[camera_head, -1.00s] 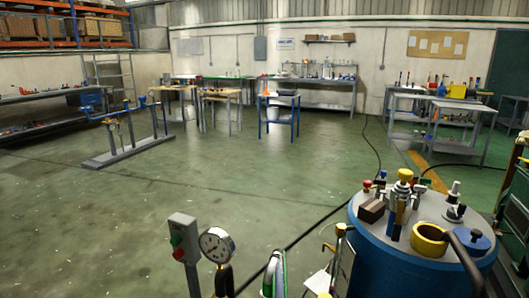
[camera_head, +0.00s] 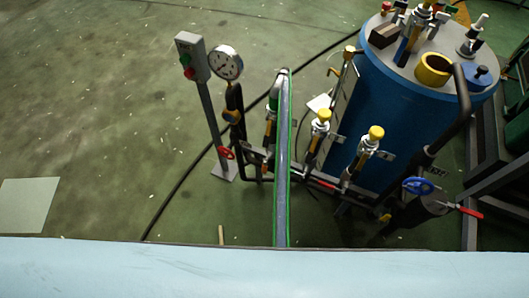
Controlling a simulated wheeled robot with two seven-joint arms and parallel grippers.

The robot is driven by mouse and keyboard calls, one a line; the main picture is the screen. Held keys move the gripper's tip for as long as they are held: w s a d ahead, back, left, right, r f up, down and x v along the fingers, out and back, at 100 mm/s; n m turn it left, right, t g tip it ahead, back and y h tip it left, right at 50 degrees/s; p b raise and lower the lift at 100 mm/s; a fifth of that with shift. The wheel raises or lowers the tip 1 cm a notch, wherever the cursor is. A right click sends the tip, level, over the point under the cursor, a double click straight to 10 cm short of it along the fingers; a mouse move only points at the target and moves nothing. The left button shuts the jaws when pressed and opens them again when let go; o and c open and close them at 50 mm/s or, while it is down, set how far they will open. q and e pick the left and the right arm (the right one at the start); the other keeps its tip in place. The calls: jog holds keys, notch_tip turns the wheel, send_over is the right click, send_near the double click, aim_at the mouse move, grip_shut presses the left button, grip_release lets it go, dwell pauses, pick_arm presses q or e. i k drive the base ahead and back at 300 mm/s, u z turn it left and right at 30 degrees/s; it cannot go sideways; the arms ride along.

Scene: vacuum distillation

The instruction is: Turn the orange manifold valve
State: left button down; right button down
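Several valves sit on the dark pipe manifold in front of the blue tank. A small orange handle (camera_head: 231,115) shows on the pipe below the pressure gauge. Another small orange part (camera_head: 385,217) shows low on the right pipework, partly hidden. I cannot tell which of these is the orange manifold valve. A red handwheel (camera_head: 227,153), a blue handwheel (camera_head: 418,186) and a red lever (camera_head: 469,211) are also on the pipes. Neither of my grippers is in view.
A green-edged upright panel (camera_head: 283,170) stands in front.

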aim_at(264, 167)
jog(key=k, duration=0.5)
jog(key=u, duration=1.6)
jog(key=i, duration=0.9)
jog(key=z, duration=1.8)
